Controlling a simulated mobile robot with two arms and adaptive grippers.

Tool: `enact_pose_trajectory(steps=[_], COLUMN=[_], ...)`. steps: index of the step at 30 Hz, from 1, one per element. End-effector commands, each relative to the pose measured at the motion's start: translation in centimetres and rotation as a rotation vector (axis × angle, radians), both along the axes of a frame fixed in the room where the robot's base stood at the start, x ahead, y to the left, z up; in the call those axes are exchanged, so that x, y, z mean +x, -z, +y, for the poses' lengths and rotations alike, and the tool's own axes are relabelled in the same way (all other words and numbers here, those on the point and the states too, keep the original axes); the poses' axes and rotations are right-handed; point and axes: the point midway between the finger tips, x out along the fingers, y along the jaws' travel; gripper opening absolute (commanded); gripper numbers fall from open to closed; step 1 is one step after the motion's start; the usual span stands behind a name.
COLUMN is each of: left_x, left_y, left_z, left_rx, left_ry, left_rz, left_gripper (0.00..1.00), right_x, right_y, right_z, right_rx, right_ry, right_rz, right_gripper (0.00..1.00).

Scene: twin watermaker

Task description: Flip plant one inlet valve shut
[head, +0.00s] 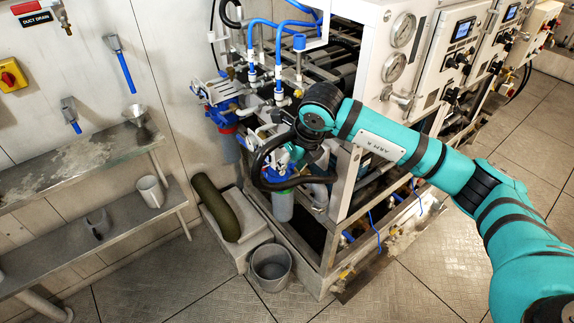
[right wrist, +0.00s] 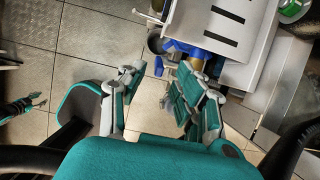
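My right gripper (head: 285,150) is at the front left corner of the watermaker frame, partly hidden behind its own wrist and a black hose. In the right wrist view its fingers (right wrist: 157,92) are apart, with only floor seen between them. Beyond the right finger are blue fittings (right wrist: 182,49) and a brass-coloured part (right wrist: 198,62). I cannot tell which fitting is the plant one inlet valve or how its handle lies. Blue-topped filter housings (head: 282,190) stand by the gripper. My left gripper (right wrist: 32,106) shows small at the left of the right wrist view, its fingers apart.
The white machine (head: 368,60) with gauges and hoses fills the middle and right. Left are a two-level shelf (head: 75,175) with mugs and blue-handled items (head: 125,72) on the wall. A grey bucket (head: 271,268) stands on the floor. Open floor (head: 440,270) lies front right.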

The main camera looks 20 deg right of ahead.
Motion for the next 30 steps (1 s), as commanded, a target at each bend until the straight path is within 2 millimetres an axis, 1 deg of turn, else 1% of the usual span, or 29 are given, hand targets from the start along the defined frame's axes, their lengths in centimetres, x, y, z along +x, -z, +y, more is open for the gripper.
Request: enact_pose_trajectory(steps=[1,7,12,18,19,26,30], left_x=[0.2,0.5,0.5,0.4,0.4,0.3,0.3], left_y=[-0.6,-1.1,-1.2,-1.2,-1.2,-1.1,-1.1], left_z=[-0.3,-0.4,-0.4,-0.1,-0.1,0.1,0.1], left_rx=[-0.003,-0.005,-0.004,-0.002,-0.001,0.001,0.002], left_ry=[0.000,0.002,0.002,0.004,0.004,0.004,0.004], left_rz=[-0.003,-0.007,-0.007,-0.006,-0.006,-0.004,-0.003], left_gripper=[0.40,0.40,0.40,0.40,0.40,0.40,0.40], right_x=[0.2,1.1,1.4,1.4,1.4,1.4,1.4], right_y=[0.8,3.0,3.7,3.7,3.7,3.7,3.7], right_z=[0.2,0.5,0.5,0.5,0.5,0.5,0.5], right_rx=[-0.001,0.000,-0.001,0.000,0.000,0.000,0.000], right_ry=[0.001,0.000,0.000,0.000,0.000,0.000,0.000], right_rz=[0.006,0.002,0.001,0.000,0.000,0.000,0.000], right_gripper=[0.33,0.33,0.33,0.33,0.31,0.01,0.00])
